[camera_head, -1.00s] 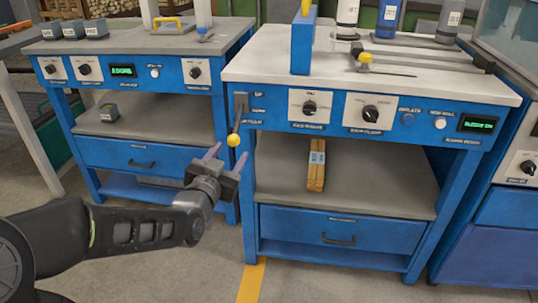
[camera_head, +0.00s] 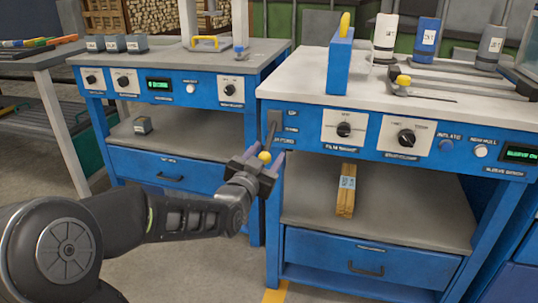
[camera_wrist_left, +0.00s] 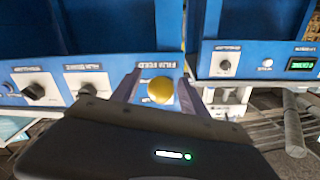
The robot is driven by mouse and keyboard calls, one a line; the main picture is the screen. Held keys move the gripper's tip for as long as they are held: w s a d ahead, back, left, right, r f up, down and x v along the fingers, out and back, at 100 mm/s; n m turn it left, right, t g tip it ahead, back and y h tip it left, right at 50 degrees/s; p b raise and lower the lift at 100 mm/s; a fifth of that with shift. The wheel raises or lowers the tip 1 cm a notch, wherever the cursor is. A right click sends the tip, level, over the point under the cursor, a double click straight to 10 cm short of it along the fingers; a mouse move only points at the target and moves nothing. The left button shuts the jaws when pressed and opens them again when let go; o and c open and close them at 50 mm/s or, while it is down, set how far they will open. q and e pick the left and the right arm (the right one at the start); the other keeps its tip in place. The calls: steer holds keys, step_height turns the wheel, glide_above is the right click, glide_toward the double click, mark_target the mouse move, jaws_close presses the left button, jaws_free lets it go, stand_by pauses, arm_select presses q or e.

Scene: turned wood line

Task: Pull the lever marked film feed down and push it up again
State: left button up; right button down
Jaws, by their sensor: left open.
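The film feed lever is on the left end of the right bench's blue front panel. Its yellow ball knob (camera_head: 265,156) hangs below the grey slot plate (camera_head: 273,124), with the lever rod sloping down to it. My left gripper (camera_head: 265,161) is open, its two purple-grey fingers on either side of the knob. In the left wrist view the yellow knob (camera_wrist_left: 161,90) lies between the open fingers, with a gap visible to each. The "film feed" label (camera_wrist_left: 158,62) shows upside down behind it. My right gripper is not in view.
Dials (camera_head: 343,129) and buttons sit to the right on the same panel. A second blue bench (camera_head: 165,159) stands to the left, with a gap between the benches.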

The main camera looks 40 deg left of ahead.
arm_select(q)
steer(key=shift+x, duration=0.95)
steer(key=shift+c, duration=0.4)
jaws_close()
stand_by(0.3)
